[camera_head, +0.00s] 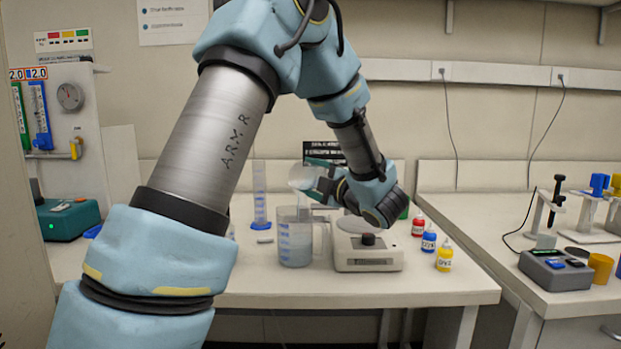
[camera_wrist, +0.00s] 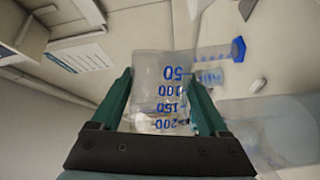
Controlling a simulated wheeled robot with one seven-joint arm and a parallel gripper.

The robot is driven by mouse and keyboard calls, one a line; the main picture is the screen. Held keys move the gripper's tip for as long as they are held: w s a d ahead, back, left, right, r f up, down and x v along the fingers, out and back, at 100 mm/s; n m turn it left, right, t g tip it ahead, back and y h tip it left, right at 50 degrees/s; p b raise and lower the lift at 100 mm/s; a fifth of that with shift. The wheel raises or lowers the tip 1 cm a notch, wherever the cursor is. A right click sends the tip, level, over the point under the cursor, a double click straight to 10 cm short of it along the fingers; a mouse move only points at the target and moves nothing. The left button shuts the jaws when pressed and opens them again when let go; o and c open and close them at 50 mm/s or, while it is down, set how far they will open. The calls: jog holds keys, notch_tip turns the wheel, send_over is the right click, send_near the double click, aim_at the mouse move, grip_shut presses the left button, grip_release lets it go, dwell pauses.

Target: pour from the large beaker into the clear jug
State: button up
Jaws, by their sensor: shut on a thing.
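The large beaker (camera_wrist: 158,92) is clear with blue volume marks and sits between the two green fingers of my gripper (camera_wrist: 160,78), which is shut on it. In the head view the beaker (camera_head: 302,177) is held above the clear jug and looks tilted to the left; its exact angle and liquid level are hard to tell. My gripper (camera_head: 322,184) is to the right of the beaker there. The clear jug (camera_head: 295,245) stands upright on the bench below, with pale contents and a handle on its right.
A graduated cylinder (camera_head: 260,205) with a blue base stands behind and left of the jug. A white stirrer plate (camera_head: 368,257) is close on the jug's right. Red (camera_head: 418,225), blue (camera_head: 429,238) and yellow (camera_head: 444,256) dye bottles stand further right. Bench front is clear.

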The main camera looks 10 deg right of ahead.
jog(key=shift+s+a+r+n+t+y+b, duration=0.15)
jog(key=shift+n+b, duration=0.3)
jog(key=shift+b, duration=1)
jog(key=shift+s+n+t+y+b, duration=0.15)
jog(key=shift+n+b, duration=0.35)
jog(key=shift+b, duration=0.95)
jog(key=shift+a+r+n+t+y+b, duration=0.15)
jog(key=shift+n+b, duration=0.3)
jog(key=shift+b, duration=1)
jog(key=shift+s+a+r+n+y+b, duration=0.15)
jog(key=shift+n+b, duration=0.35)
jog(key=shift+b, duration=0.8)
jog(key=shift+s+r+n+y+b, duration=0.15)
jog(key=shift+n+b, duration=0.35)
jog(key=shift+b, duration=0.8)
jog(key=shift+r, duration=0.15)
dwell(0.4)
jog(key=shift+w+r+m+p, duration=0.15)
jog(key=shift+r+m+p, duration=0.2)
jog(key=shift+p, duration=0.35)
jog(key=shift+w+r+m+p, duration=0.1)
jog(key=shift+r+m+p, duration=0.1)
jog(key=shift+m+p, duration=0.4)
jog(key=shift+d, duration=0.2)
